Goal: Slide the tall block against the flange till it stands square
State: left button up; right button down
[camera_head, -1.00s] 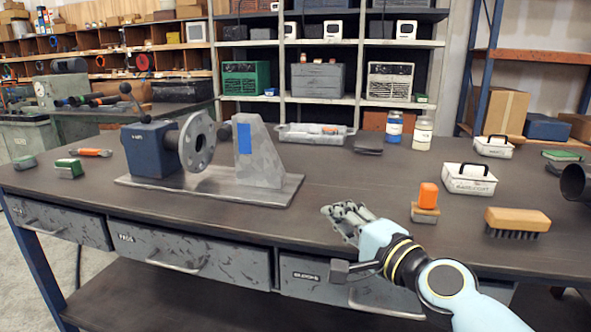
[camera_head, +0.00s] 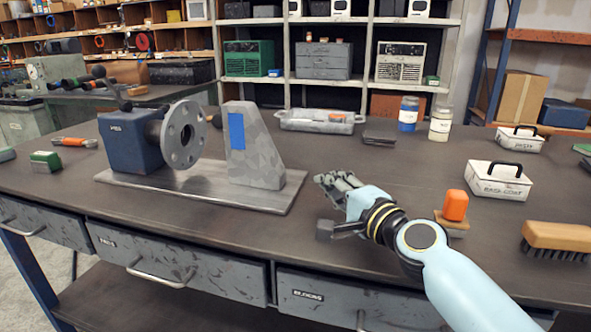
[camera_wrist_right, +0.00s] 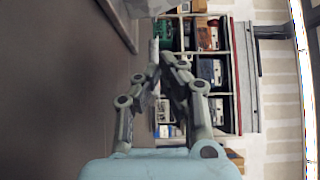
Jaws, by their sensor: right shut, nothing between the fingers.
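The tall block (camera_head: 254,150) is a grey wedge-shaped piece with a blue patch on its left side. It stands upright on a flat metal plate (camera_head: 150,190). The round flange (camera_head: 184,135) with bolt holes is on the blue fixture (camera_head: 130,142), left of the block; a gap shows between flange and block. My right gripper (camera_head: 326,182) is shut and empty, to the right of the block and apart from it, above the bench. In the right wrist view its fingers (camera_wrist_right: 170,75) come together. My left gripper is not in view.
A grey tray (camera_head: 330,120) and two jars stand behind. To the right are an orange-topped piece (camera_head: 455,206), a white carry box (camera_head: 498,182) and a wooden brush (camera_head: 558,240). The bench between plate and gripper is clear.

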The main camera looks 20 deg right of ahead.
jog(key=w, duration=0.3)
jog(key=w+a, duration=0.1)
jog(key=w, duration=0.1)
jog(key=shift+w+b, duration=0.35)
jog(key=shift+w, duration=0.05)
jog(key=w+a, duration=0.2)
jog(key=a, duration=0.1)
jog(key=shift+a, duration=0.15)
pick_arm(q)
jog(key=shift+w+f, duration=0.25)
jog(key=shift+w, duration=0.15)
